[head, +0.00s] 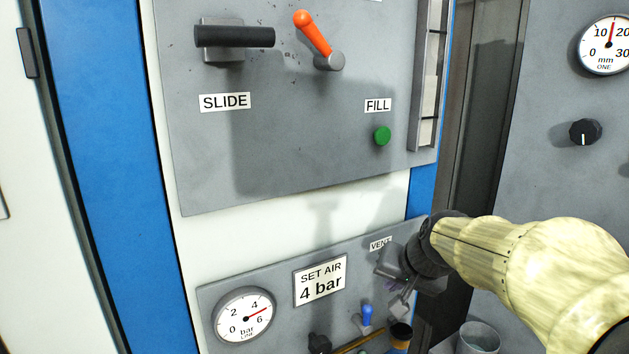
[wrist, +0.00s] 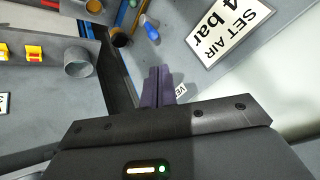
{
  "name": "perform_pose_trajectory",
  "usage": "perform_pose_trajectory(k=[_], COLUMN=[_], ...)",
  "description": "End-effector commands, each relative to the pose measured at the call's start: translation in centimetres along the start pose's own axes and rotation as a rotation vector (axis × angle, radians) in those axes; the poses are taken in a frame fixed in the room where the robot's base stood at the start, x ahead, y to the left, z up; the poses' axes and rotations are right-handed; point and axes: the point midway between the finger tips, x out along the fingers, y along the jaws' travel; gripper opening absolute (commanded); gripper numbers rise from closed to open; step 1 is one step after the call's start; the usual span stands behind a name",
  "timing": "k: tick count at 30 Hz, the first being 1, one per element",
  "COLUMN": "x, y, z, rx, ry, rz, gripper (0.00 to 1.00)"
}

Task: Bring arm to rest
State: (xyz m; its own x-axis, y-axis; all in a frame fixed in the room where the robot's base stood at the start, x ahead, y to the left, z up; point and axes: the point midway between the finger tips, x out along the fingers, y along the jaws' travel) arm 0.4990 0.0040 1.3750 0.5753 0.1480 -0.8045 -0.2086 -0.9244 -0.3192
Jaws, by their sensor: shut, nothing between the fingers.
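My arm (head: 530,260) reaches in from the right in the head view, in a pale yellow cover. My gripper (head: 400,300) is in front of the lower grey panel, close to the VENT label (head: 381,244). In the wrist view the two dark fingers of my gripper (wrist: 158,72) are together with nothing between them.
The upper panel (head: 300,140) carries a black SLIDE handle (head: 235,36), an orange lever (head: 313,34) and a green FILL button (head: 382,136). A line gauge (head: 244,315) and SET AIR sign (head: 320,281) are on the lower panel. A grey cup (head: 478,338) stands lower right.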

Motion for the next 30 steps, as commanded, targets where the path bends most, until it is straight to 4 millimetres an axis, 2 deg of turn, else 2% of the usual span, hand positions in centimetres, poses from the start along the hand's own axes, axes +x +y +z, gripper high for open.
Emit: perform_pose_trajectory(k=[1, 6, 9, 12, 16, 30], x=[1.7, 5.4, 6.5, 6.8, 6.9, 6.9], y=[1.3, 5.5, 7.6, 9.1, 9.8, 9.8], z=[2.7, 11.5, 16.4, 19.9, 21.6, 21.6], rx=[-0.028, -0.155, -0.234, -0.296, -0.331, -0.330], ry=[-0.048, -0.191, -0.272, -0.329, -0.359, -0.358], rz=[0.037, 0.144, 0.185, 0.207, 0.216, 0.216], gripper=[0.00, 0.00, 0.00, 0.00, 0.00, 0.00])
